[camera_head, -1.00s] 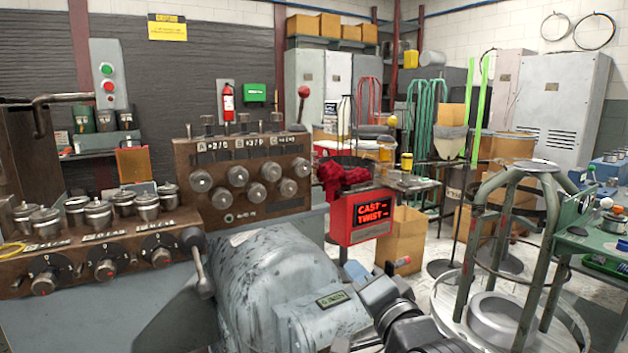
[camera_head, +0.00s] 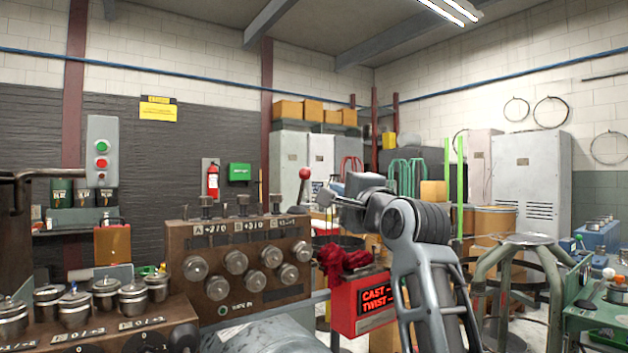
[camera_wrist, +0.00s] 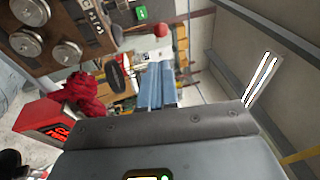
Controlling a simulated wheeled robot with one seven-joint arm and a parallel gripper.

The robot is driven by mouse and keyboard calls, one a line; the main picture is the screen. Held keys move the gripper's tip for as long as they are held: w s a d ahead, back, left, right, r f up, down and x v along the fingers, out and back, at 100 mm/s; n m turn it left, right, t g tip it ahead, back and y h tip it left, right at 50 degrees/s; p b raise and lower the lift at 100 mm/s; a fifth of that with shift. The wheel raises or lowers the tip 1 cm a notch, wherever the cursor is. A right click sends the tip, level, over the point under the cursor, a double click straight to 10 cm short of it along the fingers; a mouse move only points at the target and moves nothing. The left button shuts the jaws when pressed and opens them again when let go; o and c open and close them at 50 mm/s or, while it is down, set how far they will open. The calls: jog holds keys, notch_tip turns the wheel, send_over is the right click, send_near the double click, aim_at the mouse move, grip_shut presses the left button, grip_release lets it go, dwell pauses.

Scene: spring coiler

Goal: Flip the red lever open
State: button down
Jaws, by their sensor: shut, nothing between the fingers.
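The red lever (camera_head: 305,174) has a red ball on a thin dark stem and stands upright at the right end of the brown control panel (camera_head: 180,265). Its red ball also shows in the wrist view (camera_wrist: 161,29), beyond my fingertips. My gripper (camera_head: 326,194) is raised just right of the lever in the head view. In the wrist view the two blue-grey fingers (camera_wrist: 158,72) lie together with nothing between them. A gap shows between the fingertips and the ball. The lower part of the lever is partly hidden.
A red "CAST TWIST" display box (camera_head: 358,304) with a red cloth (camera_head: 343,260) stands below my arm. Knobs (camera_head: 236,262) cover the panel's front. A green stand (camera_head: 530,265) is at right.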

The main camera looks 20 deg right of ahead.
jog(key=shift+w+r, duration=0.15)
jog(key=p, duration=0.1)
send_near(308, 174)
jog(key=x, duration=0.7)
dwell(0.4)
jog(key=shift+p, duration=0.4)
